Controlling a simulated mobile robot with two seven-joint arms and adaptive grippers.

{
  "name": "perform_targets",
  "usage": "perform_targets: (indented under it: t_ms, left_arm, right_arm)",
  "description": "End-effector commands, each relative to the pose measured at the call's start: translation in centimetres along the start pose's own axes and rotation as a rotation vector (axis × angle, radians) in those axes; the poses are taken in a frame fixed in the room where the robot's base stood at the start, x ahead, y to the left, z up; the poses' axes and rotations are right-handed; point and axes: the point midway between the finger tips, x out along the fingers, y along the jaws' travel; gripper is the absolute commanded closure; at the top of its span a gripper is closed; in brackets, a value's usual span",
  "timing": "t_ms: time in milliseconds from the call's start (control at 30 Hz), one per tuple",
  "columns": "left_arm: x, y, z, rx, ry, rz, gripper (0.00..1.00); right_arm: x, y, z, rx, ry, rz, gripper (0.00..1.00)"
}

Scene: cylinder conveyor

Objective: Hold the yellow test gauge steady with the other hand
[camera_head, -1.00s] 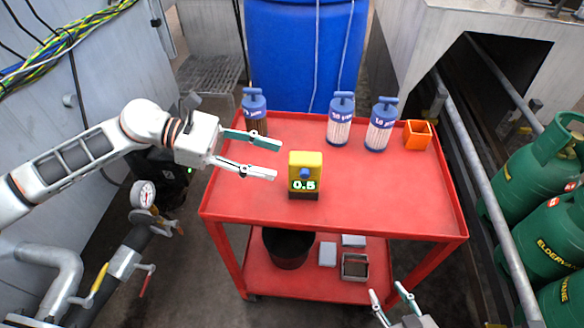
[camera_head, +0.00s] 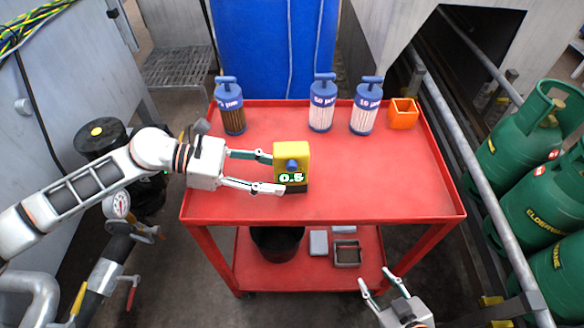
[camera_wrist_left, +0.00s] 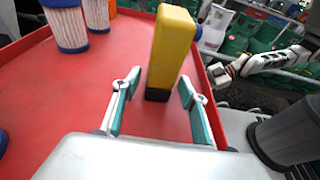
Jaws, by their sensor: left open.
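The yellow test gauge (camera_head: 292,150) stands upright on the red cart's top, with a blue knob and a display reading 0.5. It also shows in the left wrist view (camera_wrist_left: 172,45), its dark base between the fingers. My left gripper (camera_head: 277,172) is open, its fingertips on either side of the gauge's left part. In the left wrist view the left gripper (camera_wrist_left: 159,78) shows a gap between each finger and the gauge. My right gripper (camera_head: 374,280) is open and empty at the cart's front right, below the top.
Three blue-capped filter cylinders (camera_head: 231,105) (camera_head: 322,103) (camera_head: 367,107) and an orange box (camera_head: 403,113) stand along the back of the red cart (camera_head: 400,185). Its right half is clear. Green gas bottles (camera_head: 520,150) and a rail are on the right.

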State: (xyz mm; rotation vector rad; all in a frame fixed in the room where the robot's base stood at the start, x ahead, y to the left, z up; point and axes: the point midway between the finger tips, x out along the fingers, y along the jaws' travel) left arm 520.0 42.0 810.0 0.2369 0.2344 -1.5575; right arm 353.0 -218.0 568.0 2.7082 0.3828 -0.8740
Motion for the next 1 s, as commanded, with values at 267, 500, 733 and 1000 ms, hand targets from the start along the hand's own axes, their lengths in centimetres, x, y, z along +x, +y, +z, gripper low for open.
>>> perform_targets:
  t_ms: [267,500,733,1000]
  left_arm:
    - [2.7,0.0,-0.1,-0.001,-0.001,-0.001,0.57]
    - [3.3,0.0,-0.1,-0.001,0.0,-0.001,0.57]
    - [3.3,0.0,-0.1,-0.001,0.0,-0.001,0.67]
    - [3.3,0.0,-0.1,-0.001,0.0,-0.001,0.95]
  right_arm:
    - [0.1,-0.2,0.0,0.011,0.001,0.001,0.6]
    - [0.1,-0.1,-0.3,0.01,0.006,0.003,0.6]
    - [0.2,-0.1,-0.3,0.007,0.006,0.003,0.6]
    - [0.1,0.0,-0.3,0.004,0.006,0.002,0.6]
